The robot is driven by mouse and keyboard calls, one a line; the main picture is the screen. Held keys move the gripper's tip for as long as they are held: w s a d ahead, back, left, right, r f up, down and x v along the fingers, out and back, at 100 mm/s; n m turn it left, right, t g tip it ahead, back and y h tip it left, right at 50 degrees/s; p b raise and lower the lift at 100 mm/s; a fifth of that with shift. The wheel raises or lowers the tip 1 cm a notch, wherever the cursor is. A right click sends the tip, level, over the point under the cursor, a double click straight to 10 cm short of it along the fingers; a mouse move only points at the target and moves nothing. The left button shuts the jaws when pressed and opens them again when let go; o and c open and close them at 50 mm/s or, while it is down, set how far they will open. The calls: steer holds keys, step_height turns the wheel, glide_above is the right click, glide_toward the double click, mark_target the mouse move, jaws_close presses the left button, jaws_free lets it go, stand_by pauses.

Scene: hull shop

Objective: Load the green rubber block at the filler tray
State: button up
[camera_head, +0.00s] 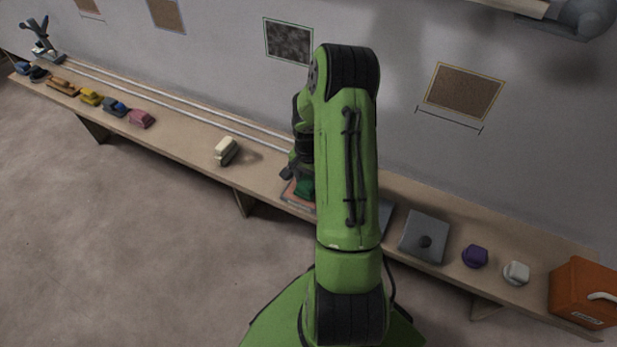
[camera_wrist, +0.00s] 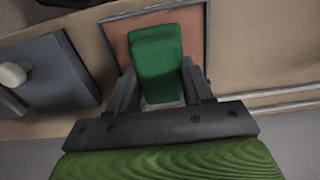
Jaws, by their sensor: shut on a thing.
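The green rubber block (camera_wrist: 158,62) is between the two fingers of my gripper (camera_wrist: 160,88) in the wrist view. My gripper is shut on it. The block is over a reddish tray (camera_wrist: 196,24) with a grey rim; I cannot tell if it touches the tray. In the head view a small part of the green block (camera_head: 304,188) and the tray's left edge (camera_head: 289,197) show beside my arm. My arm hides the rest.
A cream block (camera_head: 225,151) and several coloured tools stand left. Rails run along the wall.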

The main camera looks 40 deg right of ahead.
mark_target(308, 179)
steer(key=shift+f+b, duration=0.45)
steer(key=shift+f, duration=0.1)
stand_by(1.3)
step_height(308, 179, up, 7)
steer(key=p, duration=0.5)
steer(key=shift+r, duration=0.1)
stand_by(0.3)
stand_by(0.4)
